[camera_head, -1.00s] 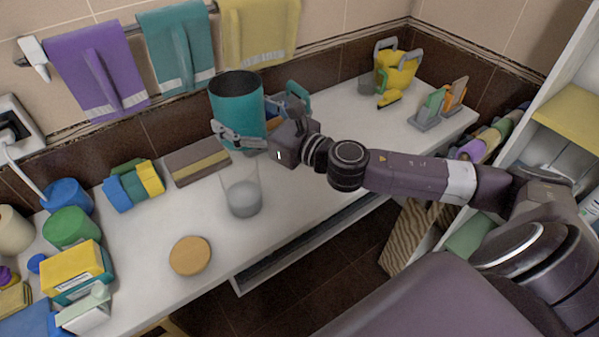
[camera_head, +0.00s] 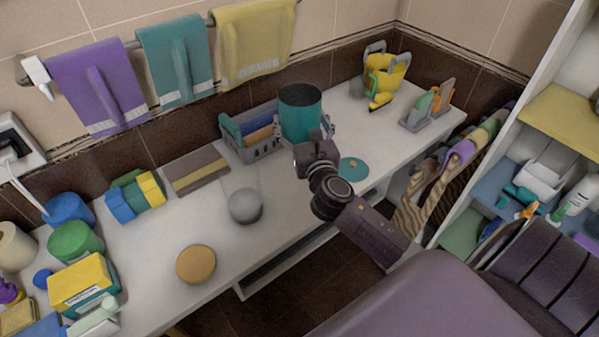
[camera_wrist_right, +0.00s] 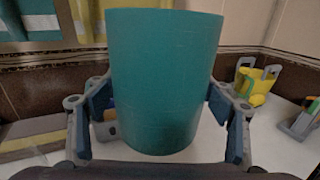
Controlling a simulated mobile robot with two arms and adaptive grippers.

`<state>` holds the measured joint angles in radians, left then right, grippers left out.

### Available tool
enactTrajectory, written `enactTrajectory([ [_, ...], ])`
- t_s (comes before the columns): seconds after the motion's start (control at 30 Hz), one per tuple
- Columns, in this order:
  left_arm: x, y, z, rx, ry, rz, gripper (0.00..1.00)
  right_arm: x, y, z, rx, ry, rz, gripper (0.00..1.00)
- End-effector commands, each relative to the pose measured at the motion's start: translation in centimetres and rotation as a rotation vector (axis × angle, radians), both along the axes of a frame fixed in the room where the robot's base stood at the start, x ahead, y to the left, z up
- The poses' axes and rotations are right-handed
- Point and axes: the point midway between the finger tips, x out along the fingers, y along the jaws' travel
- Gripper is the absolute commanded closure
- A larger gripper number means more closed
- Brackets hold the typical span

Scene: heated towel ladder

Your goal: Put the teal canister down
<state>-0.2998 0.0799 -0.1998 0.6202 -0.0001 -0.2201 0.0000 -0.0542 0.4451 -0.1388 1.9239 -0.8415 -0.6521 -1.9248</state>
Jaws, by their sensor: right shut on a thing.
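The teal canister (camera_head: 300,118) is upright and open-topped, at the back of the white counter (camera_head: 140,255), beside a grey basket. My right gripper (camera_head: 316,138) is shut on it, coming from the front. In the right wrist view the canister (camera_wrist_right: 163,85) fills the space between the two fingers of the right gripper (camera_wrist_right: 160,108), one on each side. The gripper hides part of its base in the head view, and I cannot tell whether it touches the counter. My left gripper is in neither view.
The grey basket (camera_head: 263,152) holds upright coloured things just left of the canister. A round teal disc (camera_head: 353,169) lies to its right. A clear glass (camera_head: 246,205) and a wooden disc (camera_head: 195,264) are at the front left. A yellow caddy (camera_head: 388,72) stands behind right.

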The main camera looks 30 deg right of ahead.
Motion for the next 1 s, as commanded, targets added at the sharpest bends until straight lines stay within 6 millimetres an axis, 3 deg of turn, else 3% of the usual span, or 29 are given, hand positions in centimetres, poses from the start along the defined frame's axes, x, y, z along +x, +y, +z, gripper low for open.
enactTrajectory([
  [0.03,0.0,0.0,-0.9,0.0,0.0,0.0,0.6,0.0,0.0,-2.1,0.004,0.003,-0.003,0.71],
  [0.1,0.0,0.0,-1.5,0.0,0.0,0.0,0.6,0.0,0.0,-4.0,0.003,0.003,-0.001,0.71],
  [0.4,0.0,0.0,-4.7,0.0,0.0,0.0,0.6,0.0,0.0,-11.3,0.001,-0.001,0.001,0.71],
  [0.63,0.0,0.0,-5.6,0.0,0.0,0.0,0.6,0.1,0.1,-13.2,0.0,-0.002,0.002,0.71],
  [0.83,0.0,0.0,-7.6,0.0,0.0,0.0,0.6,0.1,0.0,-16.4,0.0,-0.001,0.002,0.71],
  [1.0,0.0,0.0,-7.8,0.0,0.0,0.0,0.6,0.1,0.0,-17.0,0.001,-0.004,0.003,0.71],
])
